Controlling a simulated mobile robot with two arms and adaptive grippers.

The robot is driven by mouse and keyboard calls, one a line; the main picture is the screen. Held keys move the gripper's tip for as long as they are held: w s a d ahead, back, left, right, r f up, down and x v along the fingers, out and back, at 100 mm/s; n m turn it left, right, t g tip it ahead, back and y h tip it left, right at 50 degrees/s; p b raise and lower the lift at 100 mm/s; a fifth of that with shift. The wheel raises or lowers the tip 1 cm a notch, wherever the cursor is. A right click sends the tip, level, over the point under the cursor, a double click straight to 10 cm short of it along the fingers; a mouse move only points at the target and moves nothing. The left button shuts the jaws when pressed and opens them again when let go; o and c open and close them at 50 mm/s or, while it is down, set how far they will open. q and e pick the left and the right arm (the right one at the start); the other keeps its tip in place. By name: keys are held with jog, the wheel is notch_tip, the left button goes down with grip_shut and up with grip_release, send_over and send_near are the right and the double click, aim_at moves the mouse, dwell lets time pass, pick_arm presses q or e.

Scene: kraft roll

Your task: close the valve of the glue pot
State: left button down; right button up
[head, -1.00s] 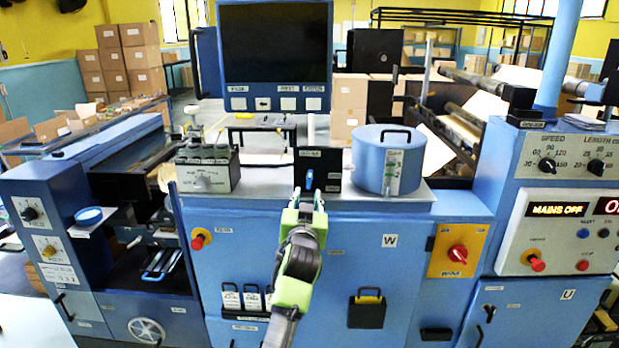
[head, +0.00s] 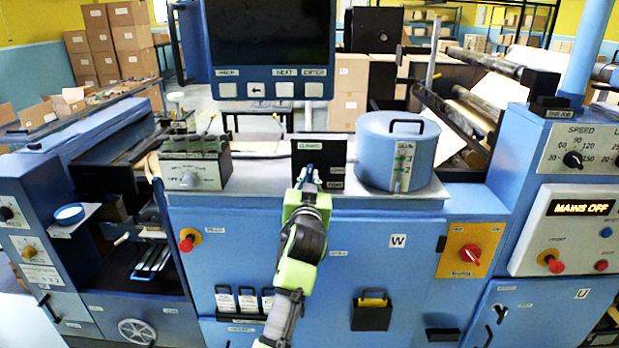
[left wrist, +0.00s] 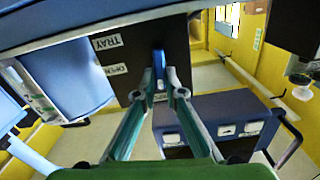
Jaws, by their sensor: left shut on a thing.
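The glue pot (head: 380,165) is a blue drum with a black top handle, standing on the machine's top at centre right. To its left is a black panel (head: 330,150) with small white labels. A small blue lever (left wrist: 159,65) sits on this panel, and I take it for the valve. In the left wrist view the labels TRAY and OPEN lie left of the lever. My left gripper (head: 308,183) is at the panel's front, and its fingertips (left wrist: 161,82) are shut on the blue lever. The fingers partly hide the lever. My right gripper is not in view.
A screen with buttons (head: 270,50) hangs above and behind the panel. A grey block with dark knobs (head: 192,165) stands to the left. The orange switch plate (head: 485,237) and the control box with red buttons (head: 570,230) are at right. The cabinet front has several protruding knobs and holders.

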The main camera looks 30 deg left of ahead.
pick_arm(q)
jog(key=shift+f, duration=0.15)
jog(key=shift+n+b, duration=0.65)
jog(key=shift+n, duration=0.05)
jog(key=c, duration=2.1)
grip_release()
jog(key=shift+a, duration=0.15)
jog(key=shift+w+a+f, duration=0.1)
jog(key=shift+w+a, duration=0.05)
jog(key=shift+w, duration=0.15)
jog(key=shift+s, duration=0.1)
jog(key=shift+s+d, duration=0.3)
jog(key=v, duration=0.6)
jog(key=shift+s+d, duration=0.15)
jog(key=shift+s, duration=0.05)
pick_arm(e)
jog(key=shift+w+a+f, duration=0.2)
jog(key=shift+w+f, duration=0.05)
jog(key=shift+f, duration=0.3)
